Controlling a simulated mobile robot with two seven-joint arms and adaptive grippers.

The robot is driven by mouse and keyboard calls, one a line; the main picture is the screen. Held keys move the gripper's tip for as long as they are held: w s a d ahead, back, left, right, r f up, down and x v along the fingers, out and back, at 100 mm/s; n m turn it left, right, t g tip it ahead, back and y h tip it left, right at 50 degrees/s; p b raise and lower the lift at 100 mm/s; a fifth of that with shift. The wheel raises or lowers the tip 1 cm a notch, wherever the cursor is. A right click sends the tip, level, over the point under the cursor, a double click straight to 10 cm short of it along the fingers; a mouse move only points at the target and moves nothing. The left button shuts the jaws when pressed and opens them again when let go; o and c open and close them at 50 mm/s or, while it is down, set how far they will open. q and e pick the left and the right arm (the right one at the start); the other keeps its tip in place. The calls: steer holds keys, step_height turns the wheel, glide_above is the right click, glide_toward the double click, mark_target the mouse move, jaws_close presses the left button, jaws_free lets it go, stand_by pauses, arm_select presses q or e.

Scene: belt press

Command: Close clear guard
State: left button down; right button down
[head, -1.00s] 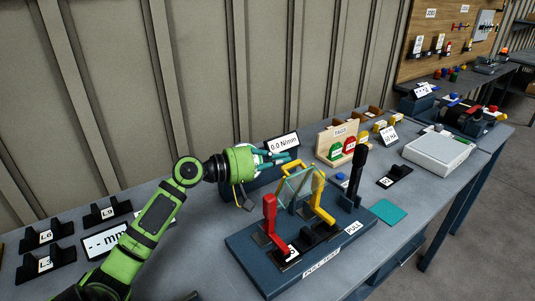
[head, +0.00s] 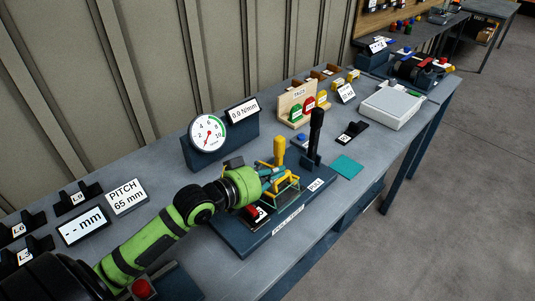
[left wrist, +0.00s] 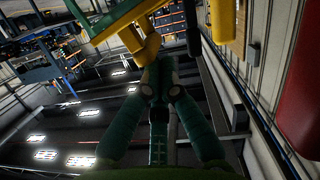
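The clear guard (head: 292,187) is a see-through panel with green edges and a yellow bar. It sits on the dark blue pull-test fixture (head: 240,240), in front of the yellow lever (head: 279,150). My left gripper (head: 277,176) reaches the guard from the left. In the left wrist view its dark green fingers (left wrist: 160,72) come together at the yellow bar (left wrist: 138,35) and appear shut on it. The yellow lever (left wrist: 222,20) and red lever (left wrist: 300,105) show at right there. The red lever is mostly hidden in the head view. My right gripper is not in view.
A black lever (head: 315,135) stands on the fixture's far side. A round dial gauge (head: 208,133) stands behind my left arm. A teal mat (head: 347,166) and a white box (head: 392,106) lie to the right. The wall runs close behind the bench.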

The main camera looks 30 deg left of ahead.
mark_target(280, 191)
arm_select(q)
steer(key=shift+s+d+f+m, duration=0.15)
steer(key=shift+d+f+m, duration=0.35)
steer(key=shift+f, duration=0.3)
steer(key=shift+d+f, duration=0.2)
steer(key=shift+f, duration=0.3)
steer(key=shift+d+f, duration=0.2)
steer(key=shift+f, duration=0.25)
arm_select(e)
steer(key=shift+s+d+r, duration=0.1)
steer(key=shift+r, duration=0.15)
arm_select(q)
steer(key=shift+s, duration=0.1)
